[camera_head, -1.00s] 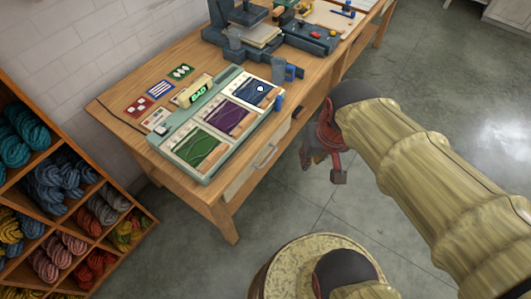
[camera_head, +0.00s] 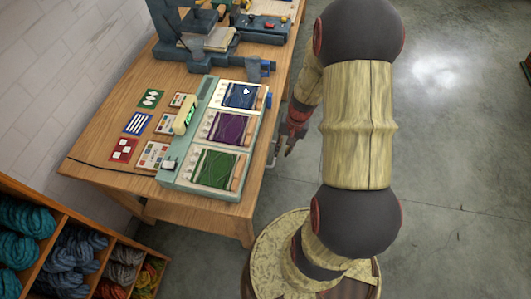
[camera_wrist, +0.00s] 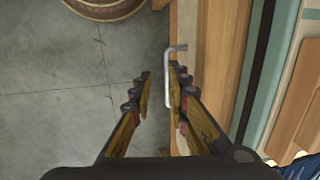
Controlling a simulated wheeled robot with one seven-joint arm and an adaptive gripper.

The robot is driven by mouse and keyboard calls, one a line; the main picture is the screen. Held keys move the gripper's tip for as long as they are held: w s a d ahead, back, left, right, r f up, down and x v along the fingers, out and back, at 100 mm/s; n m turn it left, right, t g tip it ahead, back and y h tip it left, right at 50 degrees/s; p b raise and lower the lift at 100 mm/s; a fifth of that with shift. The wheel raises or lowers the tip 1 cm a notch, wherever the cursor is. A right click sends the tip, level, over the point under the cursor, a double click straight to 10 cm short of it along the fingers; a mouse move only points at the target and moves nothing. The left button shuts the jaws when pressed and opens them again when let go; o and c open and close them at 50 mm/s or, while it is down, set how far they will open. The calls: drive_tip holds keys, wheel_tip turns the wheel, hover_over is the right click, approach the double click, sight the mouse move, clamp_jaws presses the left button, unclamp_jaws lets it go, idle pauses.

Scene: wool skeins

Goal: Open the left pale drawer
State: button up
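The pale drawer front (camera_wrist: 186,25) is in the workbench's side in the wrist view, with a bent metal bar handle (camera_wrist: 168,80). In the head view the handle (camera_head: 274,152) shows under the bench edge, beside my gripper (camera_head: 291,143); the drawer front is mostly hidden there. In the wrist view my gripper (camera_wrist: 160,92) is open. The handle lies between its two fingers, close to the right finger and clear of the left one. I cannot tell whether the right finger touches it. No gap at the drawer is visible.
The wooden workbench (camera_head: 105,150) carries a pale green tray (camera_head: 171,180) with coloured panels, several cards and a grey machine (camera_head: 180,45). A wool shelf (camera_head: 60,215) stands at lower left. Grey floor (camera_head: 460,180) is open to the right.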

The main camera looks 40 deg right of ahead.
drive_tip(key=shift+t+h, duration=0.3)
drive_tip(key=shift+t, duration=0.1)
drive_tip(key=shift+w+d+f+b, duration=0.1)
drive_tip(key=shift+w+f+b, duration=0.45)
drive_tip(key=shift+f, duration=0.7)
drive_tip(key=shift+w+a+f+b, duration=0.1)
drive_tip(key=shift+w+f+b, duration=0.5)
drive_tip(key=shift+f, duration=0.6)
drive_tip(key=shift+w+d+f+b, duration=0.1)
drive_tip(key=shift+w+f+b, duration=0.25)
drive_tip(key=shift+w+f, duration=0.65)
drive_tip(key=shift+s+f, duration=0.2)
drive_tip(key=shift+s, duration=0.1)
drive_tip(key=shift+c, duration=0.7)
clamp_jaws()
